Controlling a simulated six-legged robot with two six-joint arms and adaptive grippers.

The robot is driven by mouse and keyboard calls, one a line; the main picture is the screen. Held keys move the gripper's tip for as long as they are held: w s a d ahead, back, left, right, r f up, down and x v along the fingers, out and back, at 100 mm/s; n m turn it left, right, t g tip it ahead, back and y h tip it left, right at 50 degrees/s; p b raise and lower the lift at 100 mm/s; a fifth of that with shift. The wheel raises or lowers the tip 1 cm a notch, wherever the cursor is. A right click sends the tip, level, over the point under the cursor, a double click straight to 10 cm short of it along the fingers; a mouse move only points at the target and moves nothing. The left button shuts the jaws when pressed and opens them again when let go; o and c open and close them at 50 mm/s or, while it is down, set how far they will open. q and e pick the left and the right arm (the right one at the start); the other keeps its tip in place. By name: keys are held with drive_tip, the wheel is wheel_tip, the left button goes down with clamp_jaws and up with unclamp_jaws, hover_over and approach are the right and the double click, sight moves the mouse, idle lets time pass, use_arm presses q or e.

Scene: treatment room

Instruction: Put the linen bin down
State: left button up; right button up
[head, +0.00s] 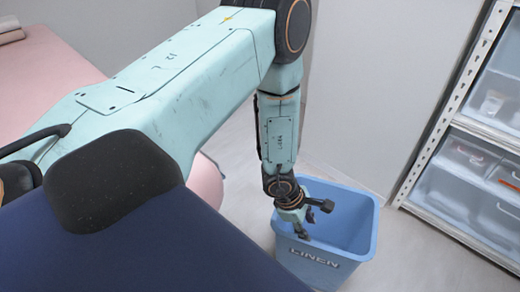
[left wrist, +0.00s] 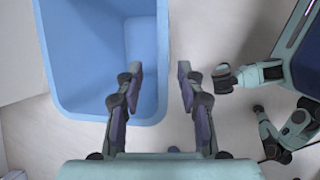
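The linen bin (head: 352,222) is a blue, open-topped tub with "LINEN" on its near side. It stands upright and looks empty, and appears to rest on the floor, though its base is partly cut off in the head view. My left gripper (head: 306,222) points down at the bin's left rim. In the left wrist view, the bin (left wrist: 80,75) fills the upper left. My left gripper (left wrist: 158,75) has its two fingers spread apart, with the bin's rim and wall between them. I cannot see clear contact. My right gripper is not in view.
A metal rack (head: 450,105) with clear storage boxes stands at the right. A pink padded couch (head: 50,70) is at the left, behind my arm. A pale wall panel (head: 385,80) stands behind the bin. Clear floor (head: 415,255) lies between bin and rack.

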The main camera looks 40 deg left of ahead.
use_arm(q)
drive_tip(key=s+a+f+m+g+y, duration=0.1)
drive_tip(key=s+a+m+g+y, duration=0.25)
drive_tip(key=s+m, duration=0.6)
drive_tip(key=s+a+f+m+g+y, duration=0.1)
drive_tip(key=s+a+m+g+y, duration=0.2)
drive_tip(key=s, duration=1.2)
drive_tip(key=d+m+t+h, duration=0.1)
drive_tip(key=m, duration=0.2)
drive_tip(key=s+d+r+m+t+h, duration=0.1)
drive_tip(key=d+m, duration=0.1)
drive_tip(key=m, duration=0.1)
drive_tip(key=d+m+t+h, duration=0.1)
drive_tip(key=m, duration=0.2)
drive_tip(key=shift+s+d+r, duration=0.15)
drive_tip(key=shift+s+r, duration=0.1)
drive_tip(key=shift+r, duration=0.1)
